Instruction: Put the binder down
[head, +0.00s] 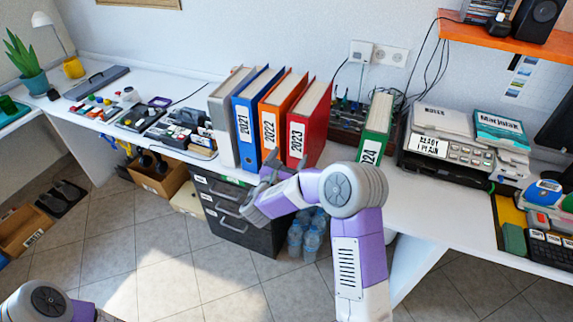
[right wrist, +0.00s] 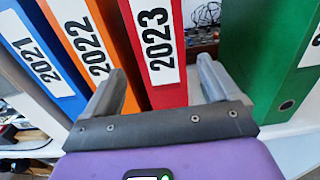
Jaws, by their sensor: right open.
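A row of upright binders stands at the desk's front edge: grey (head: 228,115), blue 2021 (head: 246,118), orange 2022 (head: 275,115) and red 2023 (head: 308,122). A green binder (head: 377,125) stands apart to the right, its label partly hidden by my right arm. My right gripper (head: 268,172) is open in front of the row. In the right wrist view, its fingers (right wrist: 160,85) lie to either side of the red spine (right wrist: 150,45), with nothing visibly held; I cannot tell whether they touch it. The green binder (right wrist: 268,60) is right of the fingers. My left gripper is out of view.
A gap lies between the red and green binders, with a dark rack of small items (head: 347,120) behind. A printer-like machine (head: 440,150) stands right of the green binder. Small desk items (head: 185,132) lie left of the row. A dark drawer unit (head: 235,215) is below.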

